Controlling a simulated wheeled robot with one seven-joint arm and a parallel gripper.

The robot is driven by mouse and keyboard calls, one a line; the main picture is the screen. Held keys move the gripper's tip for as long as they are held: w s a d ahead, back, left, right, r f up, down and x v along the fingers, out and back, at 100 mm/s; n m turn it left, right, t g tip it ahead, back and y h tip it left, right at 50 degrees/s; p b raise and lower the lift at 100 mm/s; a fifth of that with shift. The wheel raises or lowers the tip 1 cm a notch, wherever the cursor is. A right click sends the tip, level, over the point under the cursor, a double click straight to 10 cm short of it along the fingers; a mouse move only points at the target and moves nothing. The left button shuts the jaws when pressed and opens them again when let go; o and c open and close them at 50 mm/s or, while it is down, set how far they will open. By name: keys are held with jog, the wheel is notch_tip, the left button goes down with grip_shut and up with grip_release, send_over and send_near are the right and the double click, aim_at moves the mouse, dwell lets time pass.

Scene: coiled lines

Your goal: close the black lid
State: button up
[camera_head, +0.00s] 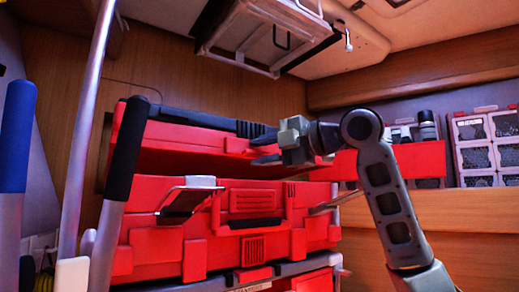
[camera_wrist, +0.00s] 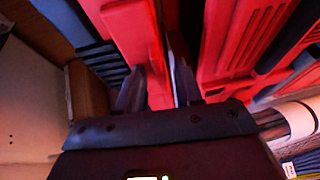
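The toolbox lid (camera_head: 190,134) is at the upper part of a red case; it looks mostly red, with a black strip (camera_head: 205,119) along its top. It stands raised, with a dark gap between it and the red case body (camera_head: 255,200). My gripper (camera_head: 261,149) is at the lid's front right, its two dark fingers apart, one above the other. In the wrist view my gripper (camera_wrist: 157,76) has red surface showing between its fingers. I cannot tell whether either finger touches the lid.
A metal latch (camera_head: 188,196) sticks out from the case front. A grey pole (camera_head: 88,120), a black-topped handle (camera_head: 124,160) and a blue-topped handle (camera_head: 16,135) stand at the left. A rack (camera_head: 265,35) hangs above. A shelf (camera_head: 440,208) with red-and-white bins (camera_head: 485,145) is at the right.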

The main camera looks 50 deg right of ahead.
grip_shut()
dwell(0.3)
dwell(0.4)
